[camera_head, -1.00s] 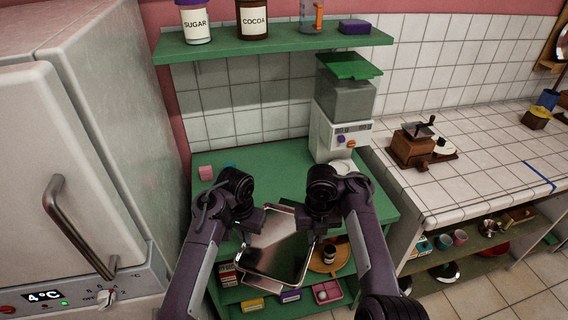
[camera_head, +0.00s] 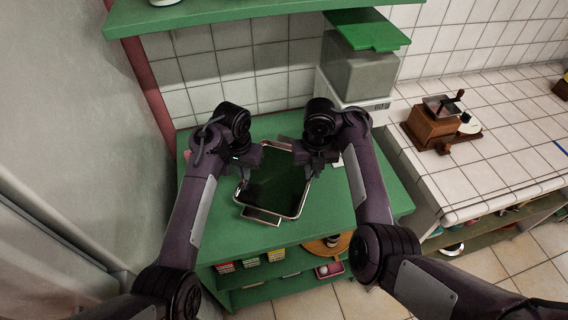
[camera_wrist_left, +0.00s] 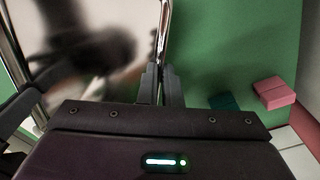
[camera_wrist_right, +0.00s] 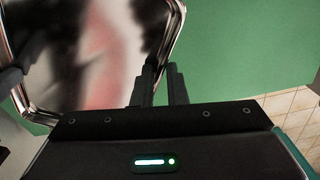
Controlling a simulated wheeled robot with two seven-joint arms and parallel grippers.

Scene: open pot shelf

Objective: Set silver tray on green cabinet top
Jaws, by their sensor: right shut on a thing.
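The silver tray (camera_head: 285,190) is a shiny rectangle with a raised rim. It is over the green cabinet top (camera_head: 345,205), near its middle; I cannot tell whether it touches the surface. My left gripper (camera_head: 252,163) is at the tray's far left side, its fingers closed around the rim, which shows between them in the left wrist view (camera_wrist_left: 162,85). My right gripper (camera_head: 312,158) is shut on the tray's right rim, also seen in the right wrist view (camera_wrist_right: 160,85). The fingers partly hide the gripped rim.
A white machine with a green lid (camera_head: 368,36) stands at the back right of the cabinet. A green shelf (camera_head: 230,12) hangs above. The cabinet top in front of the tray is clear.

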